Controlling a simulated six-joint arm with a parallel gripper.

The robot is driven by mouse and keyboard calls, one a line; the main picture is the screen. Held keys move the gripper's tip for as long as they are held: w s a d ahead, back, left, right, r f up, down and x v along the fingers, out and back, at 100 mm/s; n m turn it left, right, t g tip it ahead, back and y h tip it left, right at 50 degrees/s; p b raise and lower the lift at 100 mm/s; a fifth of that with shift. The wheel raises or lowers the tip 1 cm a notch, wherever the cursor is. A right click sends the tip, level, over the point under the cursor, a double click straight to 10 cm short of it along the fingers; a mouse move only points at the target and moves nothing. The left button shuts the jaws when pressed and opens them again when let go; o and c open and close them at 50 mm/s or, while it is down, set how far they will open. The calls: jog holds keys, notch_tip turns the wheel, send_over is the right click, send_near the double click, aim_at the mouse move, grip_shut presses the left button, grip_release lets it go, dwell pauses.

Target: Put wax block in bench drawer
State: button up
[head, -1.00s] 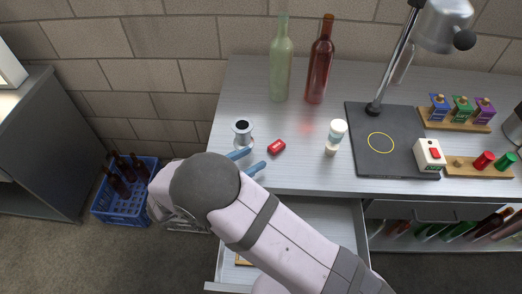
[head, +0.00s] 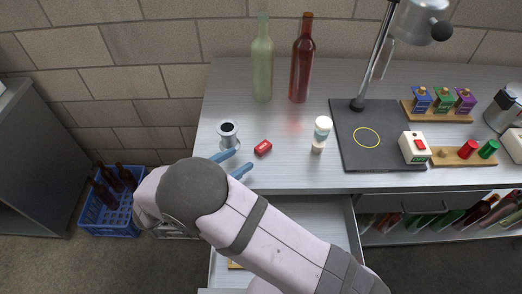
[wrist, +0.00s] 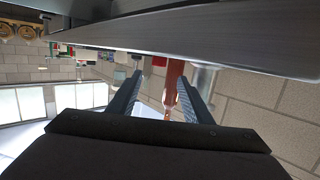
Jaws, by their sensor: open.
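A small red wax block (head: 263,147) lies on the bench top (head: 285,172) near its front edge. My gripper (head: 235,161) is open and empty, with its blue fingers just left of and in front of the block, apart from it. The bench drawer (head: 305,215) below the front edge is pulled open, and my arm crosses over it and hides much of its inside. In the wrist view my open fingers (wrist: 158,95) point toward the bench, with a small red patch beyond them that may be the block.
Green (head: 262,65) and red (head: 301,62) bottles stand behind. A dark lamp base (head: 375,145) is to the right. A blue crate (head: 105,215) holds bottles on the floor.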

aim_at(262, 146)
jog(key=shift+x, duration=0.8)
jog(key=shift+w+d, duration=0.25)
jog(key=shift+p+x, duration=0.3)
jog(key=shift+x, duration=0.45)
jog(key=shift+p+x, duration=0.9)
jog(key=shift+x, duration=0.95)
jog(key=shift+w+d+f, duration=0.2)
jog(key=shift+w+d, duration=0.15)
jog(key=shift+d, duration=0.25)
grip_shut()
